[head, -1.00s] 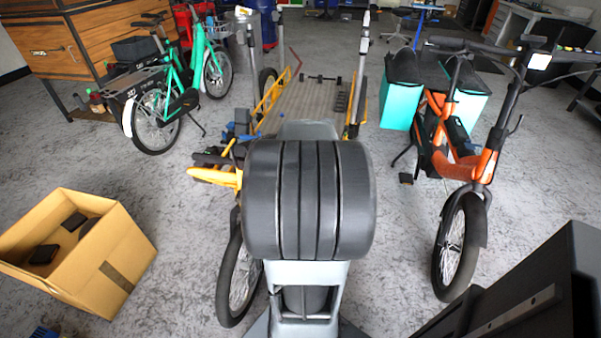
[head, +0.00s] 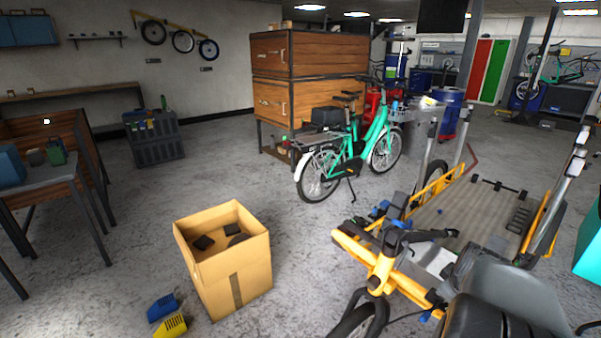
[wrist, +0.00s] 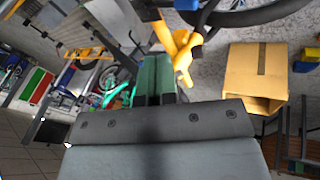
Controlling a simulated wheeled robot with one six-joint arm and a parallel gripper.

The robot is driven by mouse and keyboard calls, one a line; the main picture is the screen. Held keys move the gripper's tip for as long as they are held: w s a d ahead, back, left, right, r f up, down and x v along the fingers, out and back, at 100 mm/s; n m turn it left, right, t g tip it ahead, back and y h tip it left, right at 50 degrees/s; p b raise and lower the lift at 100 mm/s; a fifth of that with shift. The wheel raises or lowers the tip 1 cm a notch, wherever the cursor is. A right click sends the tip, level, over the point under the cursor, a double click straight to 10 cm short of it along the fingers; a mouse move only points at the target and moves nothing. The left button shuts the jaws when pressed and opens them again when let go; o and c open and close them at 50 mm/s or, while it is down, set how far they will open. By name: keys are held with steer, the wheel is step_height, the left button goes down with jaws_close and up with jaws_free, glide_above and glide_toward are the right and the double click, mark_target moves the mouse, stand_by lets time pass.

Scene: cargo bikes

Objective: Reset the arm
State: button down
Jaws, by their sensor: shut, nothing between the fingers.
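My gripper (wrist: 154,66) shows in the wrist view with its two green fingers pressed together, shut and empty. Beyond the fingertips is the yellow frame of a cargo bike (wrist: 181,48), apart from them as far as I can tell. In the head view my arm (head: 490,315) shows only in part at the bottom right corner, in front of the yellow cargo bike (head: 381,270).
An open cardboard box (head: 236,283) with dark items stands on the floor. Blue and yellow objects (head: 170,325) lie beside it. A teal bike (head: 350,160) stands by a wooden drawer cabinet (head: 330,55). A workbench (head: 50,183) is at left. Floor between box and cabinet is clear.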

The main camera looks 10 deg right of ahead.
steer(key=a+r+m+y+p, duration=0.1)
steer(key=a+r+p, duration=0.4)
steer(key=a, duration=0.4)
steer(key=w+a+r+y+p, duration=0.1)
steer(key=a+r+p, duration=0.5)
steer(key=a+r, duration=0.2)
steer(key=a+r+m+y+p, duration=0.1)
steer(key=a+r+p, duration=0.5)
steer(key=a, duration=0.5)
steer(key=shift+w+a+r+m+y, duration=0.25)
steer(key=shift+a+r+m+y, duration=0.05)
steer(key=shift+a+r, duration=0.15)
